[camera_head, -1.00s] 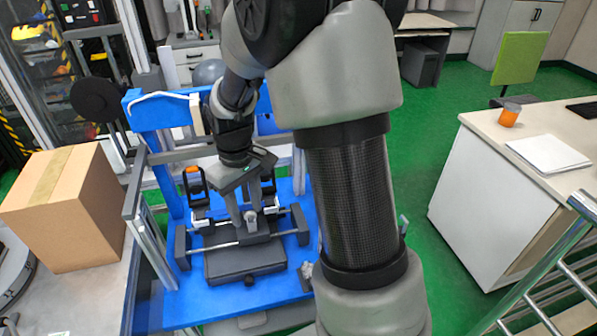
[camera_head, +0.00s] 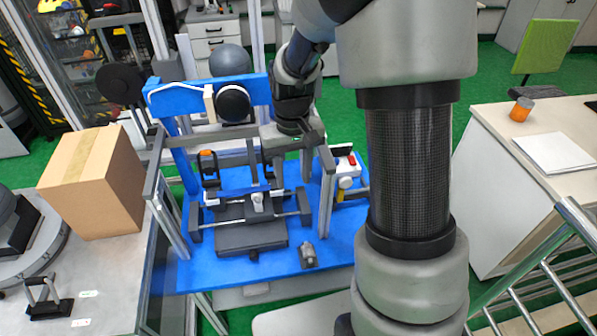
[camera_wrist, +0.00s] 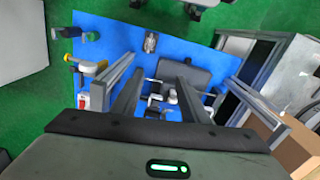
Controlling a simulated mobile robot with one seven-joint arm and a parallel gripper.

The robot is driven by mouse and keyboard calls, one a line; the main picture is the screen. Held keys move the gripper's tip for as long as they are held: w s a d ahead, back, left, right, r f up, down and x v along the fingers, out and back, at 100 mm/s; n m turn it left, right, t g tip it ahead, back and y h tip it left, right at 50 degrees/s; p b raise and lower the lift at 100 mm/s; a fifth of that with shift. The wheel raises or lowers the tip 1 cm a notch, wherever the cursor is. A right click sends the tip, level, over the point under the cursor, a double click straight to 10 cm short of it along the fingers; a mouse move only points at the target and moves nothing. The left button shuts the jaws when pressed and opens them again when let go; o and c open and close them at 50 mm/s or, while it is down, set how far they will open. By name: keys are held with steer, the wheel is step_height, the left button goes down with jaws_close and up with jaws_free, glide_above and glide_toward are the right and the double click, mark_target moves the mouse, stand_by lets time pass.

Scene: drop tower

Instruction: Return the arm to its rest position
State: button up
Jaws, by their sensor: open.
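My gripper (camera_head: 284,172) is raised above the blue drop tower base (camera_head: 330,242), in front of the tower's blue crossbeam. In the wrist view my gripper (camera_wrist: 158,92) has its two fingers apart with nothing held between them. Below it is the dark clamp fixture (camera_head: 250,236) with its rods and sliders, which also shows in the wrist view (camera_wrist: 190,73). A small grey metal part (camera_head: 308,254) lies on the blue base to the right of the fixture. My arm hides part of the right side of the scene.
Metal posts (camera_head: 328,200) of the tower stand close to my gripper. A cardboard box (camera_head: 92,185) sits on the left bench. A white desk (camera_head: 510,200) with an orange cup (camera_head: 521,109) is at right. A metal railing (camera_head: 555,262) is at lower right. Green floor lies between.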

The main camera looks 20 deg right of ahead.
stand_by(0.4)
steer(key=s+r+t+p, duration=0.1)
steer(key=s+r+t, duration=0.1)
steer(key=s+r, duration=0.7)
steer(key=s+r+t+p, duration=0.1)
steer(key=s+r+t, duration=0.2)
steer(key=s+r, duration=0.6)
step_height(320, 180, up, 4)
steer(key=shift+r+t, duration=0.25)
steer(key=shift+t, duration=0.05)
